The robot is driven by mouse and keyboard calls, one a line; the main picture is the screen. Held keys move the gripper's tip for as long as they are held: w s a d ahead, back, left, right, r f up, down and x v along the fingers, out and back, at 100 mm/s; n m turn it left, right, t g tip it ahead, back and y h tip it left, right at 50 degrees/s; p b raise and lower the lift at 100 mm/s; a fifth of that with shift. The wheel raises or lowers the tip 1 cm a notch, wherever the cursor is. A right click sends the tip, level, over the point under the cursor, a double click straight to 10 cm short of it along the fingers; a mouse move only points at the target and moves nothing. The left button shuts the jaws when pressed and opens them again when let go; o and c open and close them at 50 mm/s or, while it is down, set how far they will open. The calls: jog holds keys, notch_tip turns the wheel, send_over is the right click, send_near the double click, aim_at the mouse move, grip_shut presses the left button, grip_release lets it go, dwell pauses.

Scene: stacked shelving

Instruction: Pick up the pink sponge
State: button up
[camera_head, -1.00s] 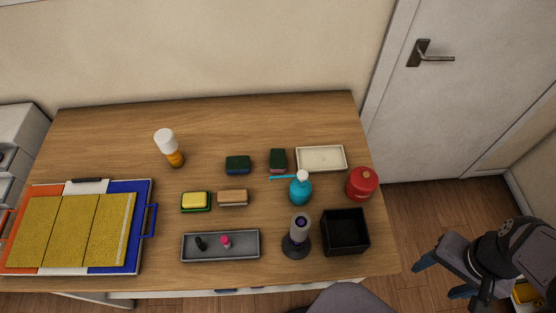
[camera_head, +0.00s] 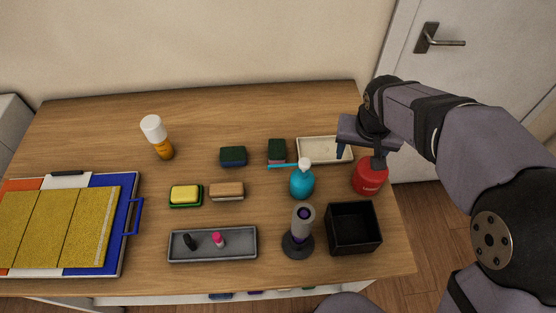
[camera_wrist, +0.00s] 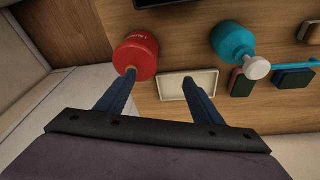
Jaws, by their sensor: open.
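The pink sponge (camera_head: 277,152) has a dark green top and a pinkish side and lies at the back right of the table, just left of the cream tray (camera_head: 325,150). It also shows in the wrist view (camera_wrist: 237,83), right of the fingers. My gripper (camera_head: 357,158) is open and empty, above the table's right side near the tray and the red canister (camera_head: 369,176). In the wrist view my gripper (camera_wrist: 159,75) has its fingers apart, one overlapping the canister and one overlapping the tray's edge.
A dark green and blue sponge (camera_head: 233,156) lies to the left. A black box (camera_head: 353,228) and a grey-purple upright object (camera_head: 299,232) stand nearer the front.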

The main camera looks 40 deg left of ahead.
jog(key=s+a+f+n+y+b, duration=0.1)
jog(key=s+a+f+n+b, duration=0.15)
jog(key=a, duration=0.85)
jog(key=y, duration=0.1)
send_near(277, 147)
jog(key=shift+a+f+t+b, duration=0.25)
jog(key=shift+f+b, duration=0.2)
jog(key=shift+f, duration=0.4)
jog(key=shift+p+x, duration=1.45)
jog(key=shift+x, duration=2.15)
jog(key=c, duration=1.1)
